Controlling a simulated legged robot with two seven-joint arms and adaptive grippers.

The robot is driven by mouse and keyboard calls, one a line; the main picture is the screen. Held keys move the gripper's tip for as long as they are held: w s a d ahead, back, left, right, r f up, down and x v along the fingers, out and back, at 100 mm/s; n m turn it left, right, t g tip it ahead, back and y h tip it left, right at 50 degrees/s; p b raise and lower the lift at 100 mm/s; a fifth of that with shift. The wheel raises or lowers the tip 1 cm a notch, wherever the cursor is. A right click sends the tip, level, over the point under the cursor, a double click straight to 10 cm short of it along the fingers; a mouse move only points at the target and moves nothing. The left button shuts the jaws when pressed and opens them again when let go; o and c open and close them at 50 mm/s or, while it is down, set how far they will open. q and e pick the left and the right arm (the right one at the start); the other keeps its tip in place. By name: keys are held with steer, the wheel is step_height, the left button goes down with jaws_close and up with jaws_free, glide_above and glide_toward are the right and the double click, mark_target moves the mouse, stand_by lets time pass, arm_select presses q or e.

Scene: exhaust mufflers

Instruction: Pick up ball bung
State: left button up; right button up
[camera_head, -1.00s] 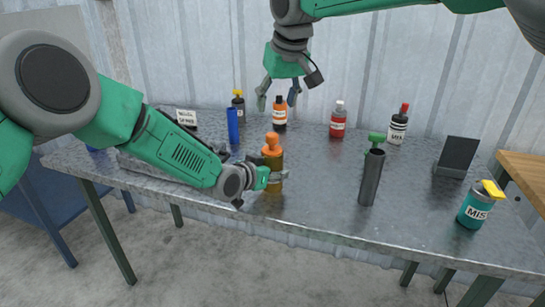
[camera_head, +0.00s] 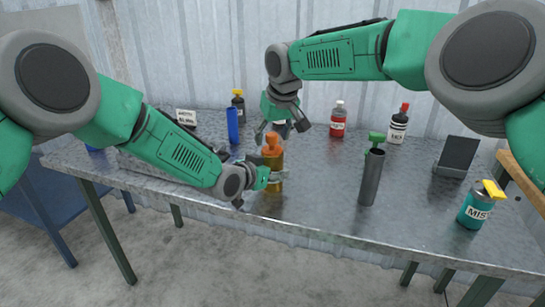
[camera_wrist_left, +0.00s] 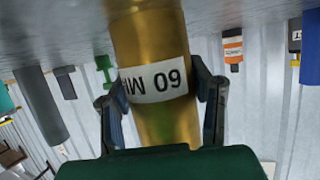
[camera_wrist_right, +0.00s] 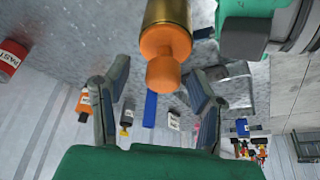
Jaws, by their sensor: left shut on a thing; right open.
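My left gripper (camera_head: 275,178) is shut around the bottle's body from the side. In the left wrist view the bottle (camera_wrist_left: 155,112) stands between its two fingers, its white label upside down. My right gripper (camera_head: 280,132) is open just above and behind the bung. In the right wrist view the bung lies beyond and between the spread fingers, apart from both.
Red-labelled (camera_head: 338,122) and black-and-white (camera_head: 397,128) bottles stand behind. A blue cylinder (camera_head: 233,126) stands at left. Bare tabletop (camera_head: 320,185) lies right of the bottle.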

jaws_close()
step_height(320, 180, up, 10)
steer(key=shift+r, duration=0.1)
stand_by(0.5)
arm_select(q)
steer(key=o, duration=1.3)
